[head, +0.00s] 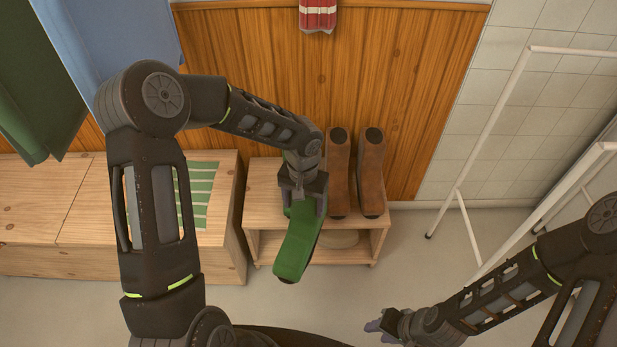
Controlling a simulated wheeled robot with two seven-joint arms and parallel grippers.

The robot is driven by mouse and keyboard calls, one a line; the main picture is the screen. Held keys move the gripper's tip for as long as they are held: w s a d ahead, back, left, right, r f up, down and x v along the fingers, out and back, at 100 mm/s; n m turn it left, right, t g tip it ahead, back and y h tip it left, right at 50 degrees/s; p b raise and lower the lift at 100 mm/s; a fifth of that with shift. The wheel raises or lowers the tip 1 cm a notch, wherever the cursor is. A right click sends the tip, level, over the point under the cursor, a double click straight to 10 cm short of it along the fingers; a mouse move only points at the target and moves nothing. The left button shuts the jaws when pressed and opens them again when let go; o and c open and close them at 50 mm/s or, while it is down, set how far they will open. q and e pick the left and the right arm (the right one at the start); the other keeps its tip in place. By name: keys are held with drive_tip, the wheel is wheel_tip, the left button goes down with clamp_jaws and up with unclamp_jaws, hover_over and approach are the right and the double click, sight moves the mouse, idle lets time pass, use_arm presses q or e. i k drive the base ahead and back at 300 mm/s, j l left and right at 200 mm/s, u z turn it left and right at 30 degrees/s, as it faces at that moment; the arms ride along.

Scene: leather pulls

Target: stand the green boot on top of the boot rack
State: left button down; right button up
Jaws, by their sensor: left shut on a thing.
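The green boot (294,247) is held by my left gripper (303,203), which is shut on its upper part. The boot's foot points toward the bottom of the picture, over the front of the boot rack. The boot rack (262,207) is a low wooden unit with a top board and an open shelf below. I cannot tell whether the boot touches the top board. Two brown boots (371,175) stand on the rack's top at the right. My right gripper (375,325) is low in the picture, away from the rack; its jaws are too small to read.
A wooden bench (50,215) with a green striped cloth (203,190) stands left of the rack. A pale round item (340,239) lies on the lower shelf. A white metal frame (470,225) stands at right. Wood panelling (400,80) backs the rack.

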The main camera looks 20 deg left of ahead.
sight(265, 189)
drive_tip(key=i+l+u, duration=0.1)
drive_tip(key=i+j, duration=0.2)
drive_tip(key=i, duration=0.25)
drive_tip(key=i+j, duration=0.15)
drive_tip(key=i, duration=0.35)
